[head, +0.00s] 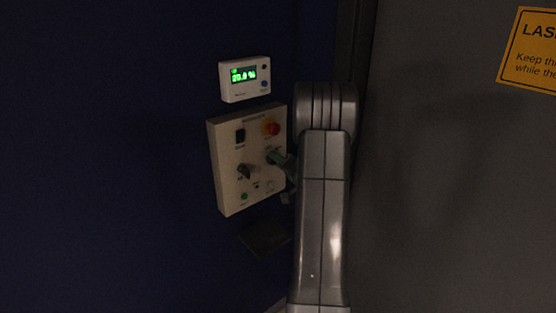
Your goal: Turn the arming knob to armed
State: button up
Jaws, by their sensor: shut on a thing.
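A pale control panel (226,133) is mounted on the dark blue wall, left of my arm. My gripper (277,158) is at the panel's right side, below the red button, with its greenish fingertips against the panel. It is shut on a control there that I take to be the arming knob; the fingers mostly hide it, and its pointing direction cannot be read. Another dark knob (244,170) sits to the left and slightly lower, apart from the gripper. The panel's labels are too small to read.
The panel also carries a red button (270,127) on a yellow base, a black switch (240,136) and a green button (244,196). A white display box (246,78) is above. A yellow laser sign (532,55) hangs on the grey surface at right.

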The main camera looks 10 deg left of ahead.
dwell(0.3)
jog(key=o, duration=0.9)
jog(key=shift+o, duration=0.2)
jog(key=shift+d, duration=0.15)
jog(key=b+v, duration=0.3)
jog(key=v, duration=1)
jog(key=shift+s+d, duration=0.2)
jog(key=shift+s, duration=0.05)
jog(key=p+x, duration=0.3)
jog(key=x, duration=1.1)
